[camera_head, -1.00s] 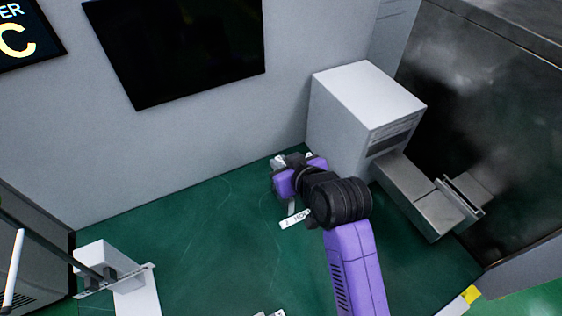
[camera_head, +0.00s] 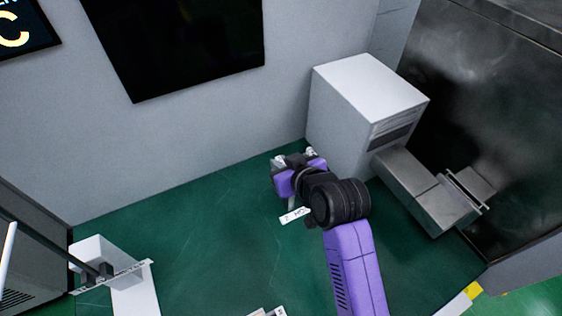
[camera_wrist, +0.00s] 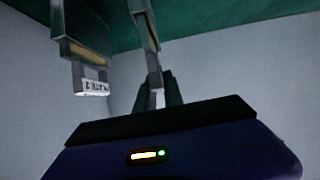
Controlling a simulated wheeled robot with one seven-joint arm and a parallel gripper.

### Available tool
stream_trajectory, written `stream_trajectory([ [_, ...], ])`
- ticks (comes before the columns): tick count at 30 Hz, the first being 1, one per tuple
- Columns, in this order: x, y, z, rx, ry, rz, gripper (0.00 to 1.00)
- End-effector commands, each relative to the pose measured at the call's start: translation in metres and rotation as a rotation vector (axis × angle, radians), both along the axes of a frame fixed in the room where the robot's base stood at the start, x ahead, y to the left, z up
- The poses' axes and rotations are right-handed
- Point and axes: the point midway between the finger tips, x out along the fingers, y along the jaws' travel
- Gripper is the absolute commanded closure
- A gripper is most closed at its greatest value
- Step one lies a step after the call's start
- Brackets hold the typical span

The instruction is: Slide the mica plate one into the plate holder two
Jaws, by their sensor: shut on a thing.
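In the head view my gripper (camera_head: 292,164) is low over the green table, close to the white box. In the wrist view my gripper (camera_wrist: 166,94) is shut on the end of a thin, narrow piece, apparently mica plate one (camera_wrist: 148,32). To its left, apart from it, is a grey block-like piece, possibly plate holder two (camera_wrist: 86,38), with a white label that seems to read "PLATE 2". I cannot tell whether the plate is in any slot. In the head view my arm hides most of these pieces.
The white box (camera_head: 365,90) stands right of my gripper, joined to a grey metal duct (camera_head: 425,190) with a flange. A white label (camera_head: 295,215) lies on the table. A white stand (camera_head: 100,255) is at the left. The middle left of the table is clear.

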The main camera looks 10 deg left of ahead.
Motion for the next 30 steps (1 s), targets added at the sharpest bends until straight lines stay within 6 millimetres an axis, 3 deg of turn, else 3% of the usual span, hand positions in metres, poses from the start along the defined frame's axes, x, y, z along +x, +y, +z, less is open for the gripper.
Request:
stream_trajectory([
  [27,0.000,0.000,-0.017,-0.002,0.002,0.000,1.00],
  [28,-0.001,0.000,-0.017,-0.002,0.003,0.000,0.84],
  [30,-0.001,0.000,-0.017,-0.002,0.003,0.000,0.70],
])
